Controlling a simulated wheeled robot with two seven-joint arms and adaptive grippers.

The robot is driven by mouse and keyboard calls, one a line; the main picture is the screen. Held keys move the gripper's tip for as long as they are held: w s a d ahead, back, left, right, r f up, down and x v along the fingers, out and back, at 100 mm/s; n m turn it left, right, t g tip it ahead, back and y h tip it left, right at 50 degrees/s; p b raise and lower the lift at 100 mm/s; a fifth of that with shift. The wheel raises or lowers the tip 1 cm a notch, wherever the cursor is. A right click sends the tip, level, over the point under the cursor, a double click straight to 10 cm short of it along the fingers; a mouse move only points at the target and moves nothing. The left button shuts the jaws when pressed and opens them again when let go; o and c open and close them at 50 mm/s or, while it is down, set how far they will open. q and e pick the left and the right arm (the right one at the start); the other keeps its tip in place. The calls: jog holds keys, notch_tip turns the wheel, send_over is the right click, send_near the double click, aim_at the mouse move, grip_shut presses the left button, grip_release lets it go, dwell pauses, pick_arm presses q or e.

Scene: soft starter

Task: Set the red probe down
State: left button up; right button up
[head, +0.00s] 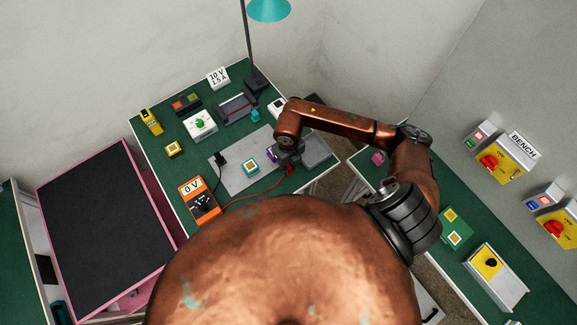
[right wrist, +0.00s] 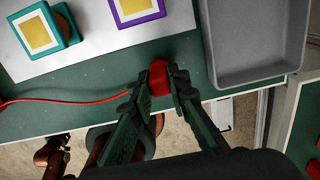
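The red probe (head: 290,171) is at the front edge of the green bench, next to my right gripper (head: 289,160) in the head view. In the right wrist view, the red probe (right wrist: 158,76) sits between the fingertips of my right gripper (right wrist: 160,86), which close on it from both sides. It is over the green strip near the bench edge; whether it touches the bench is not clear. Its red lead (right wrist: 70,97) runs left to the orange meter (head: 200,202), which reads 0 V. My left gripper is not in view.
A pale mat (head: 230,178) holds a teal block (head: 251,167), a purple block (right wrist: 136,8) and a black probe (head: 221,160). A grey tray (right wrist: 258,62) lies just right of the gripper. A lamp (head: 257,80) and several small devices stand farther back.

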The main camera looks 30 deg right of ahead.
jog(key=o, duration=0.5)
jog(key=shift+c, duration=0.2)
notch_tip(320, 180, up, 12)
jog(key=shift+r+b, duration=0.15)
jog(key=shift+b, duration=0.3)
